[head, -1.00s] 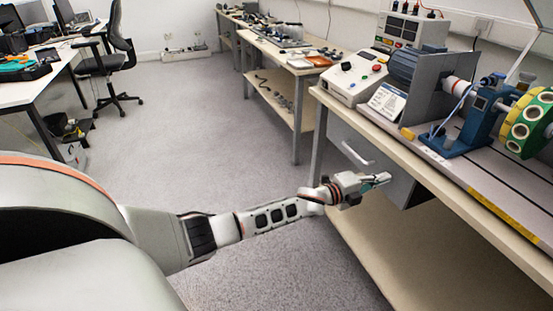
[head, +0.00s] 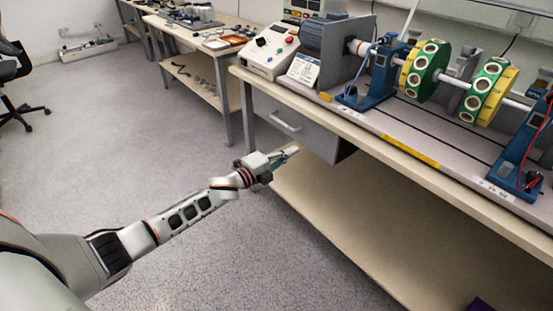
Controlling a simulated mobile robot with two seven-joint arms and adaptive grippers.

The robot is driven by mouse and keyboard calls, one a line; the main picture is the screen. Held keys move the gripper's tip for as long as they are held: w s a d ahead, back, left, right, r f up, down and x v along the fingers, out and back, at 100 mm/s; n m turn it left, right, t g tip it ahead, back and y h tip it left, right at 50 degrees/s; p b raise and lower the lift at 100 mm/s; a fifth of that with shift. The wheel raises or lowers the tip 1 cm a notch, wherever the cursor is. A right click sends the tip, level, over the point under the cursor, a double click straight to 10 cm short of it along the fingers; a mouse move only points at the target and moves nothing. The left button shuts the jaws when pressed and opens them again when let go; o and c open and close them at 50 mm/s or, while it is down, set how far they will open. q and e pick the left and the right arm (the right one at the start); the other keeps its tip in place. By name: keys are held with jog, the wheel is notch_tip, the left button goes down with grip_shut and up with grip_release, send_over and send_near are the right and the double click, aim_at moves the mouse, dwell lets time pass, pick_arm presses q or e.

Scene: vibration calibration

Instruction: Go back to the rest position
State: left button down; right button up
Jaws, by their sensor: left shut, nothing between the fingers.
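My left arm comes in from the lower left of the head view. Its gripper (head: 286,156) is shut and empty. It hangs in front of the workbench (head: 400,150), below the grey drawer (head: 290,121) and its handle, apart from any object as far as I can see. My right gripper and right arm are not in the picture.
On the bench stand a control box (head: 270,50) with buttons and a shaft rig with green discs (head: 426,70) and blue supports (head: 371,80). A lower shelf (head: 370,225) runs underneath. The grey floor (head: 120,150) at left is clear. A chair (head: 14,75) stands far left.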

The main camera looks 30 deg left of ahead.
pick_arm(q)
jog(key=s+d+f+n+g+y+p, duration=0.1)
jog(key=s+n, duration=0.5)
jog(key=s, duration=0.9)
jog(key=s+d+f+n+g+y+p, duration=0.2)
jog(key=s+d+f+n+g+p, duration=0.1)
jog(key=s, duration=1.3)
jog(key=s+d+f+n+g+y+p, duration=0.1)
jog(key=s+d+n+p, duration=0.5)
jog(key=s, duration=0.9)
notch_tip(320, 180, down, 3)
jog(key=n+g+p, duration=0.1)
jog(key=n+p, duration=0.1)
jog(key=n, duration=0.1)
jog(key=shift+s+r, duration=0.2)
jog(key=shift+s, duration=0.1)
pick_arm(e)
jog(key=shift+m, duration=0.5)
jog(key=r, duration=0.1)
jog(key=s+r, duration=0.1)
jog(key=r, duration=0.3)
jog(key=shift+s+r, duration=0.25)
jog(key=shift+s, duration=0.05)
